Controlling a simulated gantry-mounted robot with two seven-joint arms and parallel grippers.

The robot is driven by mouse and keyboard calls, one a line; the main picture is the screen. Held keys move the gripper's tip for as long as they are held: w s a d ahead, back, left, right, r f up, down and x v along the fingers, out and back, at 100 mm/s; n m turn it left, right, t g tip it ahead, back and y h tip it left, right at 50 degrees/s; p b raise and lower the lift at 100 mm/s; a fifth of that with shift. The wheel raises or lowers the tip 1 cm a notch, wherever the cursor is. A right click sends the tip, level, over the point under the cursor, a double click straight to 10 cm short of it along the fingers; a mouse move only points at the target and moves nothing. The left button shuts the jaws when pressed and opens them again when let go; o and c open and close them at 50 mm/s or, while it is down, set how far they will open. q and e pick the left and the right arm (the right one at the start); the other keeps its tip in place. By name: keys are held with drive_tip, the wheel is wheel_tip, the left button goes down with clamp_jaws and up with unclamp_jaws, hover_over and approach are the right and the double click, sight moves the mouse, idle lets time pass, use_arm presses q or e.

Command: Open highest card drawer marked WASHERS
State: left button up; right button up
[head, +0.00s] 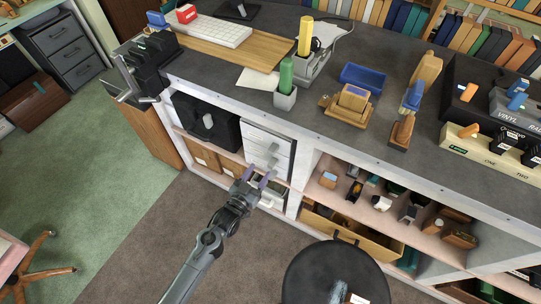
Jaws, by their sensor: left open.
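A white card drawer unit (267,148) with several stacked drawers stands in the shelf under the dark worktop. Its drawer labels are too small to read, so I cannot tell which drawer is marked WASHERS. My left gripper (256,178) is open, with purple-tinted fingers, and is in front of the lower part of the unit. It appears empty, and I cannot tell whether it touches a drawer front. The gripper and a grey part near it hide some of the lower drawers. My right gripper is not in view.
A black vise (148,62) is clamped at the worktop's left corner. A dark case (206,122) sits left of the drawers. Open shelves with small items (381,203) and a pulled-out wooden drawer (350,232) lie right. A round black stool (335,268) stands in front.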

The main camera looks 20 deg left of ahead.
sight(270, 154)
use_arm(q)
drive_tip(key=w, duration=0.7)
drive_tip(key=w+d+b, duration=0.1)
drive_tip(key=w, duration=0.2)
drive_tip(key=shift+w+r, duration=0.1)
drive_tip(key=shift+w, duration=0.3)
clamp_jaws()
